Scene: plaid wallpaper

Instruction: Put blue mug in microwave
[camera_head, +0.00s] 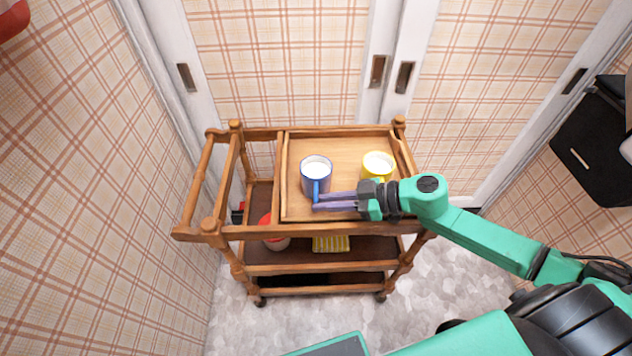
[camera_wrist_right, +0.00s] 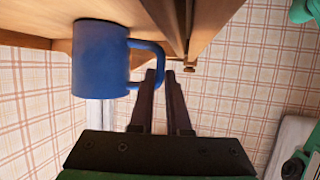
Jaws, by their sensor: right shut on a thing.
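The blue mug (camera_head: 311,182) stands upright on the wooden top tray of the cart, with white inside. It also shows in the right wrist view (camera_wrist_right: 98,62), its handle toward my fingers. My right gripper (camera_head: 316,201) comes in from the right, low over the tray's front, and is shut on the mug's handle. In the right wrist view the fingertips (camera_wrist_right: 164,76) are at the handle's lower part. My left gripper is out of view. I cannot make out a microwave for certain.
A yellow mug (camera_head: 378,165) stands close by on the tray (camera_head: 338,148), just behind my right wrist. The cart's wooden rails (camera_head: 300,231) surround the top. A black object (camera_head: 594,128) is at far right.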

